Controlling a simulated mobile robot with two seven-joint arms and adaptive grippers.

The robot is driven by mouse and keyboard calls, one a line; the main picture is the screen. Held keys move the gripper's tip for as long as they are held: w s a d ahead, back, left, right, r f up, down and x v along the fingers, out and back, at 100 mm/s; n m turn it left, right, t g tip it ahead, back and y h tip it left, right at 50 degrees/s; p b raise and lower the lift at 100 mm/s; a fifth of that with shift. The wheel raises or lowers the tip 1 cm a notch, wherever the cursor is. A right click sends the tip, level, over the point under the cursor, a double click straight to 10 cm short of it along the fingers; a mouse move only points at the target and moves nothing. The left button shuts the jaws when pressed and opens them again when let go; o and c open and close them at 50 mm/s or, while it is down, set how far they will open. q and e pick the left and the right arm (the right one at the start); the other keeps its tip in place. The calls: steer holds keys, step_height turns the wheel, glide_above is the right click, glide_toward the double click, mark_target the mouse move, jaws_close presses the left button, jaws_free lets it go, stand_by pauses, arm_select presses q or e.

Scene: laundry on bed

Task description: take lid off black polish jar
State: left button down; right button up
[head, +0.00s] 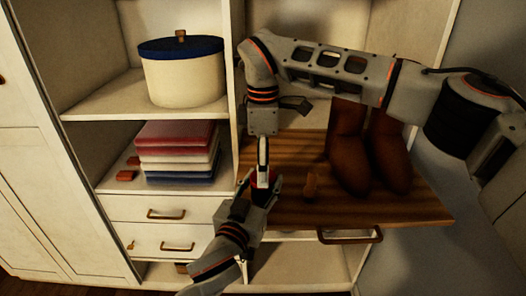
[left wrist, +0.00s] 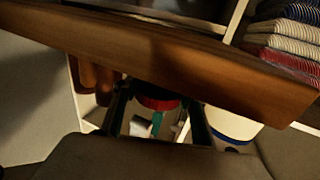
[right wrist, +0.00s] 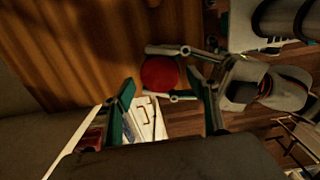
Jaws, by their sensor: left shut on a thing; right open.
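A small round red thing (right wrist: 160,73), which looks like the polish jar, sits between the fingers of my left gripper (head: 258,190). In the left wrist view its red rim (left wrist: 158,103) shows between the fingers, with a dark part beside it. I cannot make out a separate lid. My left gripper is shut on the jar at the left edge of the wooden pull-out board (head: 420,205). My right gripper (head: 263,165) points down over the jar. In the right wrist view its fingers are open either side of the jar, apart from it.
Brown boots (head: 388,155) stand on the board, with a small brown object (head: 310,186) left of them. Folded cloths (head: 178,155) and a cream box with a blue lid (head: 182,75) are on shelves at left. Drawers (head: 165,210) sit below.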

steer(key=shift+f, duration=1)
steer(key=c, duration=1.1)
steer(key=o, duration=1.2)
steer(key=shift+r, duration=0.15)
step_height(320, 180, up, 8)
steer(key=shift+f, duration=0.25)
steer(key=shift+c, duration=0.5)
steer(key=shift+f, duration=3.9)
